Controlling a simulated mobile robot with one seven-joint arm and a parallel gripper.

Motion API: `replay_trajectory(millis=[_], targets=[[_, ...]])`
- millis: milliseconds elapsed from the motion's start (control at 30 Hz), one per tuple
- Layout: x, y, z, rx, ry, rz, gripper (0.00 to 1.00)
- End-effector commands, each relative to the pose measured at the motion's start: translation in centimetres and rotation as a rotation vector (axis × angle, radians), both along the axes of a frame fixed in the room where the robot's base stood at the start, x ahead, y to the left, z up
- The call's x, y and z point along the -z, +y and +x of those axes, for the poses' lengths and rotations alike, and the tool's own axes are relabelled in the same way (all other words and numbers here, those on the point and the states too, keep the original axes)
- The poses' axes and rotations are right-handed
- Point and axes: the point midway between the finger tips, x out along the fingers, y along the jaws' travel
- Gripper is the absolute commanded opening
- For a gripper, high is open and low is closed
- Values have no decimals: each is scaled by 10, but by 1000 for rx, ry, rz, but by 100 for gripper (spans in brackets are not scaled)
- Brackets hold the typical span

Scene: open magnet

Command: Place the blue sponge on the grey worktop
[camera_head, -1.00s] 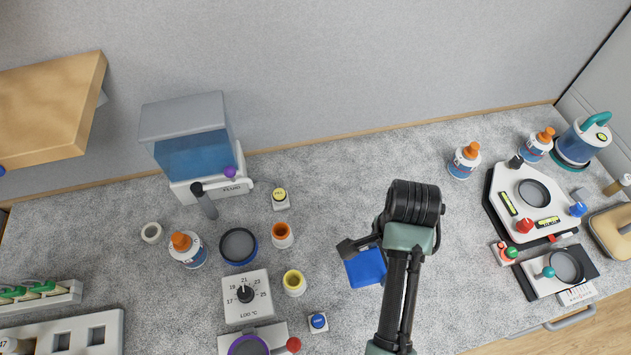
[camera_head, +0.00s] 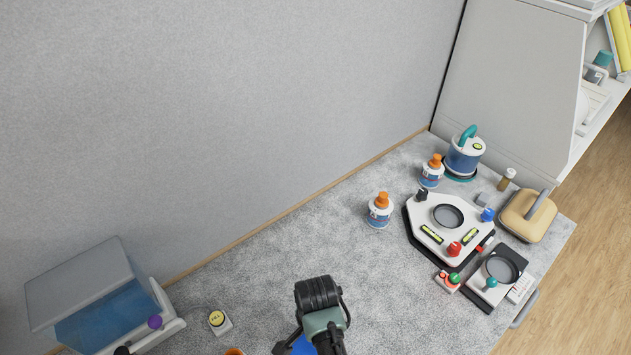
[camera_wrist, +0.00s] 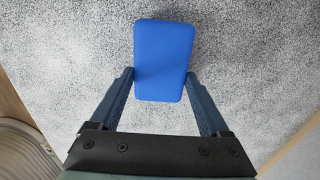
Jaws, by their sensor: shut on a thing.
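The blue sponge (camera_wrist: 163,58) is a rounded rectangular block between the two fingers of my gripper (camera_wrist: 160,85) in the wrist view. The fingers touch its left and right sides, so my gripper is shut on it. In the head view a blue part of the sponge (camera_head: 303,346) shows at the bottom edge, mostly hidden by my arm. The speckled grey worktop (camera_head: 330,240) lies beneath it and fills the background in the wrist view (camera_wrist: 260,60). I cannot tell whether the sponge touches the worktop or is held just above it.
A white bottle with an orange cap (camera_head: 380,212) stands behind my gripper. Right are a white device with a round dish (camera_head: 422,240), a second dish device (camera_head: 480,290) and a tan case (camera_head: 520,218). A blue-windowed tank (camera_head: 105,315) is at left. The worktop's middle is bare.

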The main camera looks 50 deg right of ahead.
Motion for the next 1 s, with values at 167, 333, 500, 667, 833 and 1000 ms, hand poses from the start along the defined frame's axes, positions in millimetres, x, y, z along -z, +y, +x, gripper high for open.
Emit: replay_trajectory(millis=[167, 333, 500, 667, 833, 1000], targets=[[10, 0, 0, 1, -2, -1, 27], [10, 0, 0, 0, -2, -1, 27], [14, 0, 0, 0, -1, -1, 27], [13, 0, 0, 0, -1, -1, 100], [13, 0, 0, 0, -1, -1, 100], [3, 0, 1, 0, -2, -1, 100]])
